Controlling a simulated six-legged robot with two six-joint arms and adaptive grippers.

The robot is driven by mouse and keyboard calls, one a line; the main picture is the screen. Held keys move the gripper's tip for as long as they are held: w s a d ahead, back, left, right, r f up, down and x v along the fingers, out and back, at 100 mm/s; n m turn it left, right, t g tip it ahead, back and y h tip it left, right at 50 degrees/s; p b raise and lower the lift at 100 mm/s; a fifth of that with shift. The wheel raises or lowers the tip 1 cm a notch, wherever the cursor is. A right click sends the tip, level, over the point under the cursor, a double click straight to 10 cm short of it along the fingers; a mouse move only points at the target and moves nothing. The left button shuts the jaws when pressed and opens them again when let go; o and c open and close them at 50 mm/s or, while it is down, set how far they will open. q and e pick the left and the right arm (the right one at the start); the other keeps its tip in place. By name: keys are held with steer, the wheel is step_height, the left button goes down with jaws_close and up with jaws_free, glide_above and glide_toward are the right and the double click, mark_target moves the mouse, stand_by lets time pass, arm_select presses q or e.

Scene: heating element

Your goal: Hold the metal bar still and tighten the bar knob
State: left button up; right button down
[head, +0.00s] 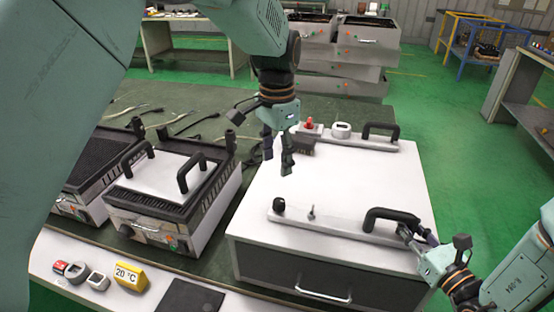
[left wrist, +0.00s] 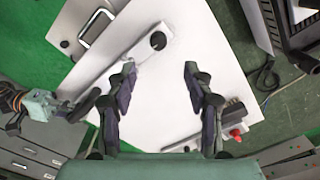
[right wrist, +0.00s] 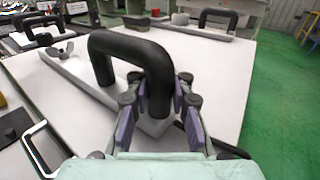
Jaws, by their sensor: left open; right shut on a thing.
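The metal bar (head: 343,229) is a long light-grey strip lying on a white-topped box. My right gripper (head: 413,236) is shut on one leg of this handle (right wrist: 125,46), seen closely in the right wrist view. My left gripper (head: 278,163) is open and empty, pointing down above the box. In the left wrist view the knob (left wrist: 158,41) shows just beyond the open fingertips (left wrist: 159,70), apart from them.
A grill-like unit (head: 165,185) with two handles stands left of the box. A yellow 20 °C display (head: 129,275) is at the front left. The white top's middle is clear.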

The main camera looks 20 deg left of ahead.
mark_target(279, 200)
arm_select(q)
steer(key=f+n, duration=0.1)
steer(key=f, duration=0.3)
steer(key=f+n, duration=0.2)
steer(key=f, duration=0.2)
steer(key=f+n, duration=0.1)
steer(key=f, duration=0.3)
steer(key=shift+w+d+f+n, duration=0.1)
steer(key=shift+d+n, duration=0.15)
steer(key=shift+n, duration=0.05)
jaws_close()
stand_by(0.5)
